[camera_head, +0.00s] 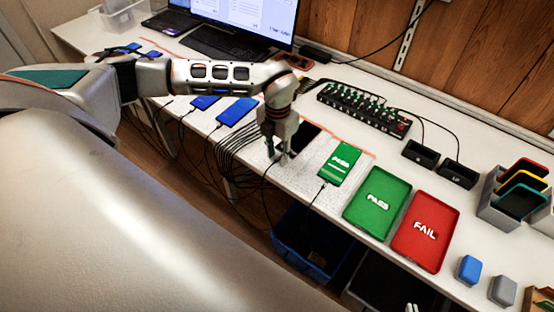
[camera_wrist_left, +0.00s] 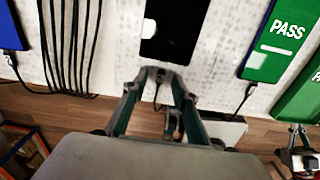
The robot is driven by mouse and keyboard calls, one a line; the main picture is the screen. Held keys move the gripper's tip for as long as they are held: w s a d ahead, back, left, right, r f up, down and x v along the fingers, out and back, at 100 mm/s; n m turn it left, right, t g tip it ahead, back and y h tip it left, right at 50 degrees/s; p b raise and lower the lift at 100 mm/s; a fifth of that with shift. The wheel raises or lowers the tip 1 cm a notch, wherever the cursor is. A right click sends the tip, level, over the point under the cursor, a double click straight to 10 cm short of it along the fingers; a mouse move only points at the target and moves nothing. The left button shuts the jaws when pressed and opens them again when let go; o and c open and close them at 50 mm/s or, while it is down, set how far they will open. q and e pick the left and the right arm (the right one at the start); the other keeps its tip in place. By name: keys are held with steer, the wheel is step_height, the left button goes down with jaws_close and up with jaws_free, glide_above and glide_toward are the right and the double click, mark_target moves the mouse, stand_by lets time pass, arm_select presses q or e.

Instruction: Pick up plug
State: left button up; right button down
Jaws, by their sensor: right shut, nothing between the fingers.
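A dark phone (camera_wrist_left: 172,30) lies on the white perforated mat, its lower end facing my left gripper (camera_wrist_left: 160,80). In the head view the left gripper (camera_head: 280,152) points down at the near end of that phone (camera_head: 304,138). A black cable (camera_wrist_left: 157,102) runs down from the phone's lower end between the left fingers. Its plug is mostly hidden by the fingertips, and whether they touch it is unclear. My right gripper (camera_wrist_left: 298,132) is shut and empty, low at the right of the wrist view, away from the phone.
A green PASS phone (camera_head: 341,166) with its own cable lies to the right. Beyond it are the green PASS tray (camera_head: 350,217) and red FAIL tray (camera_head: 426,265). Blue phones (camera_head: 237,112) and several cables lie left. A black multi-port box (camera_head: 362,109) stands behind.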

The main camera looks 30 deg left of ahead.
arm_select(q)
steer(key=shift+f, duration=0.2)
stand_by(0.6)
jaws_close()
